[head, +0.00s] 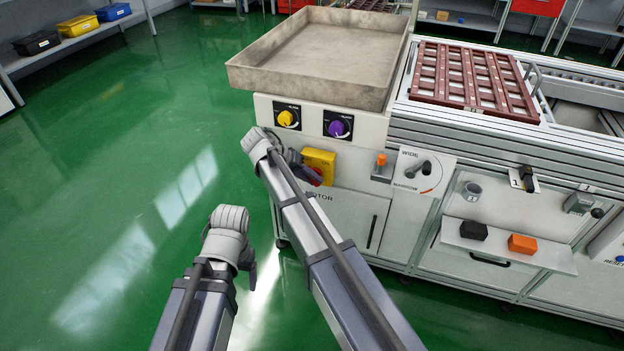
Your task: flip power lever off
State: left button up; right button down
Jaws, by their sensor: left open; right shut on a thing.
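The yellow switch box (321,158) is on the machine's front panel, above a label whose visible part reads "OTOR". Its red lever (316,176) shows partly, behind my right arm. My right gripper (296,163) is at the box's left side, shut on the red lever. My wrist and arm hide most of this contact, and I cannot read the lever's exact position. My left gripper (251,276) is open and empty, low over the green floor, to the left of the machine.
Above the box are a yellow knob (287,118) and a purple knob (339,128), under a large grey tray (315,93). The floor at left is clear.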

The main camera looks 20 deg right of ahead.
jog(key=c, duration=0.8)
grip_release()
jog(key=shift+o, duration=0.2)
jog(key=p+v, duration=0.6)
jog(key=v, duration=0.1)
jog(key=shift+a+r, duration=0.2)
jog(key=shift+r, duration=0.1)
